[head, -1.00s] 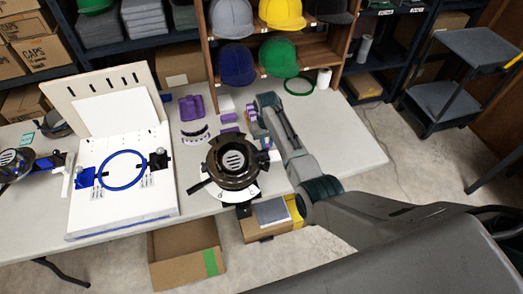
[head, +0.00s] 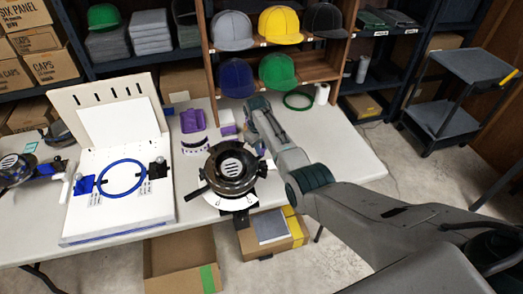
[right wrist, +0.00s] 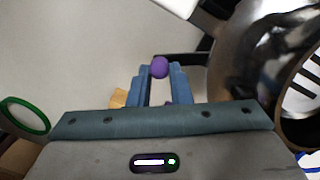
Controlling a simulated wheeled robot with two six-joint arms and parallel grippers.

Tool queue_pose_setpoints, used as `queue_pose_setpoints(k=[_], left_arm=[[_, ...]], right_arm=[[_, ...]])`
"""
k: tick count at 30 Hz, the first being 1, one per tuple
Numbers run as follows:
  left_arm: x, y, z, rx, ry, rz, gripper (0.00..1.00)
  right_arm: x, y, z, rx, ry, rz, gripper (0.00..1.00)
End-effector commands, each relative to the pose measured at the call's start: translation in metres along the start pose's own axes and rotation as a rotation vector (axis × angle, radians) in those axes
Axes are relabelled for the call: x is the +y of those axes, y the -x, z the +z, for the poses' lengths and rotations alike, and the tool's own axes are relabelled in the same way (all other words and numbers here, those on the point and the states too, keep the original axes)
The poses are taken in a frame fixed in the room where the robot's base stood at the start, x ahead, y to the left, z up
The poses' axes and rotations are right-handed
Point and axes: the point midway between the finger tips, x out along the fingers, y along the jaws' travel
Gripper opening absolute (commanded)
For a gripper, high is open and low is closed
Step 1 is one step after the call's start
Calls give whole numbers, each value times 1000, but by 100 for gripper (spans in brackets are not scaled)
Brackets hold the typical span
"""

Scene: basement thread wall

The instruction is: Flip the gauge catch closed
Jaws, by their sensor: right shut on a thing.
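A dark, shiny round gauge (head: 232,168) with a striped face stands on a white base at the table's front edge, in the middle of the head view. It also shows at the right of the right wrist view (right wrist: 262,55). My right gripper (right wrist: 160,75) is shut on a purple knob (right wrist: 160,67), which sits between its blue fingertips. A dark bar (right wrist: 190,58) runs beside the knob toward the gauge. Whether the knob joins this bar is unclear. In the head view my right arm partly hides the fingers behind the gauge. My left gripper is not in view.
A white board with a blue hoop (head: 122,193) stands left of the gauge. Purple pieces (head: 193,121) lie behind it. A green ring (head: 298,101) lies at the back, near the cap shelf (head: 312,66). The table's right part (head: 350,150) is clear.

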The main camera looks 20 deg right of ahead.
Motion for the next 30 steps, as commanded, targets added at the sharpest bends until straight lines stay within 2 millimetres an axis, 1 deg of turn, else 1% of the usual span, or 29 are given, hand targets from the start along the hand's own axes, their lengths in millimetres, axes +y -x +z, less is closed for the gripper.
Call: queue_pose_setpoints(k=[1, 2, 5, 8, 12, 15, 18, 30], left_arm=[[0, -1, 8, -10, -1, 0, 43], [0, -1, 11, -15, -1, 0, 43], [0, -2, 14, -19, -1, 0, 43], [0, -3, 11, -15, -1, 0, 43], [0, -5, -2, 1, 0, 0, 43], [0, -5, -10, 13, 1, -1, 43], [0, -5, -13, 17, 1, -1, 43], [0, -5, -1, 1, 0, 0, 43]], right_arm=[[0, 0, -2, -2, 34, 7, 0], [0, 0, -4, -2, 56, 11, 0], [-1, 1, -9, -1, 129, 24, 0], [-1, 2, -13, -1, 192, 35, 0], [-2, 3, -17, -1, 259, 48, 0], [-3, 3, -19, 0, 292, 53, 0], [-4, 3, -21, 1, 315, 58, 0], [-4, 4, -22, 1, 333, 62, 0]])
